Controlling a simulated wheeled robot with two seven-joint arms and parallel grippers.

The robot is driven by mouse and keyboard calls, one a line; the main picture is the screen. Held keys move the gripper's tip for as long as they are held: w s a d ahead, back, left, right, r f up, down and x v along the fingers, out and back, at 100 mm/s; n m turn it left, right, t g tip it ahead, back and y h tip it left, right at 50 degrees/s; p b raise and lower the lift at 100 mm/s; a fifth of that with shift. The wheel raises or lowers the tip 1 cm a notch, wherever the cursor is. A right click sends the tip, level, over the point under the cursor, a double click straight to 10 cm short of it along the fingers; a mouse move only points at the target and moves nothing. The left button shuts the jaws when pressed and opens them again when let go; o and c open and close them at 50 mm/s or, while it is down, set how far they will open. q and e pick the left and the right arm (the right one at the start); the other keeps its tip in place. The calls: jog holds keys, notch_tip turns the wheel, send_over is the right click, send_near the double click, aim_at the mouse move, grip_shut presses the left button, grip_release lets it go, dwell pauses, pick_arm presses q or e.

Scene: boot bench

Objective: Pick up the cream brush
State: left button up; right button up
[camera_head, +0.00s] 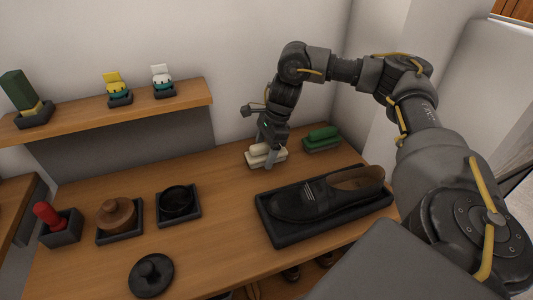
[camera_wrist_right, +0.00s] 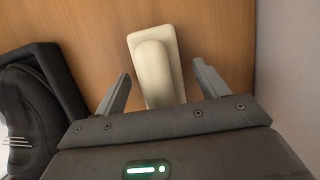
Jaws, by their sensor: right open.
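The cream brush (camera_head: 256,160) lies at the back of the wooden bench, partly hidden by my right gripper in the head view. My right gripper (camera_head: 270,158) is over it, pointing down. In the right wrist view the cream brush (camera_wrist_right: 155,68) lies lengthwise, its near end between the two open fingers of the gripper (camera_wrist_right: 162,88). I cannot tell the fingers' exact height. My left gripper is not in view.
A green brush (camera_head: 322,136) sits just right of the cream brush. A black shoe (camera_head: 330,195) lies in a dark tray (camera_head: 272,226) in front. A brown round item (camera_head: 116,214) and a black bowl (camera_head: 178,200) stand left. A shelf (camera_head: 60,126) runs along the wall.

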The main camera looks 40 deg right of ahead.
jog(key=shift+f, duration=0.2)
jog(key=shift+c, duration=0.2)
jog(key=c, duration=1.1)
jog(key=shift+r, duration=0.1)
